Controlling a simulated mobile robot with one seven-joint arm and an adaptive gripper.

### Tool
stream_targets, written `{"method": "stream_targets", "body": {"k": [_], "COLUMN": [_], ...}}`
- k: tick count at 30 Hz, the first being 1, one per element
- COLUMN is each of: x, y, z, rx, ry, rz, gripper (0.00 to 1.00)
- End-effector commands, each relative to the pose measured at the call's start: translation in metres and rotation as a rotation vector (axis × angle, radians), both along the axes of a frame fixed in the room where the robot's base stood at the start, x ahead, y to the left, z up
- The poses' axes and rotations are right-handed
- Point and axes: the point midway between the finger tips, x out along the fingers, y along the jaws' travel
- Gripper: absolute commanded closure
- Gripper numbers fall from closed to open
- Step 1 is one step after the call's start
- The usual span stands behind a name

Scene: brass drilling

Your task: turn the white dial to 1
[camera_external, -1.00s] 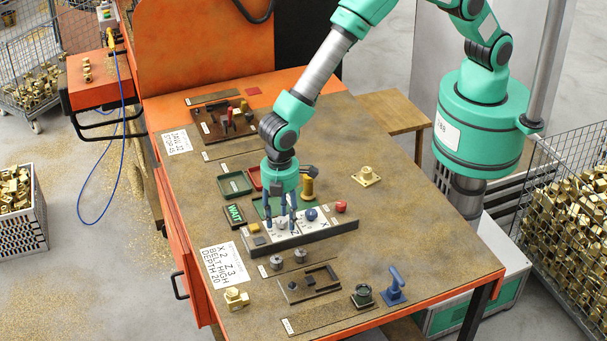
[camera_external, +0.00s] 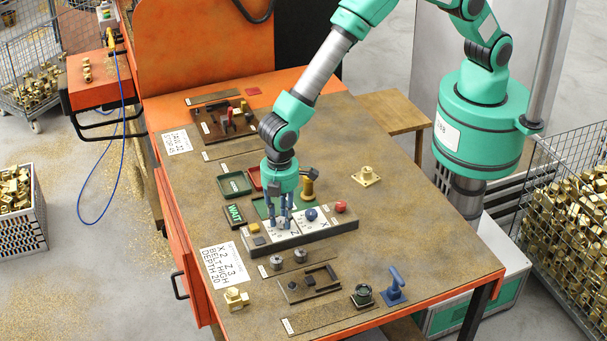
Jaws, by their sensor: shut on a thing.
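My gripper (camera_external: 279,221) points straight down over the grey control block (camera_external: 318,236) in the middle of the bench. Its fingers are shut on the white dial, which sits on the white plate marked Z (camera_external: 293,232). The fingers hide most of the dial, so I cannot read the number it points to. A blue dial (camera_external: 311,214) sits just to the right on the plate marked X (camera_external: 323,224).
A yellow button (camera_external: 254,228) and a red button (camera_external: 341,206) flank the plates. A green WAIT sign (camera_external: 235,214) and a printed card (camera_external: 225,265) lie to the left. The right side of the bench is mostly clear.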

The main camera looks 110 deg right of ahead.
Motion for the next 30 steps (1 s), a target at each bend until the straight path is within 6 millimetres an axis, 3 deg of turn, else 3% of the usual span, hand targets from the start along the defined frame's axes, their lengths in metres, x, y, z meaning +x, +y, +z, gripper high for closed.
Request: {"method": "stream_targets", "body": {"k": [18, 30], "x": [-0.0022, -0.0027], "y": [0.0003, 0.0006], "z": [-0.0016, -0.0013], "rx": [-0.002, -0.002], "ry": [0.005, 0.005], "rz": [-0.380, -0.442], "gripper": [1.00, 1.00]}}
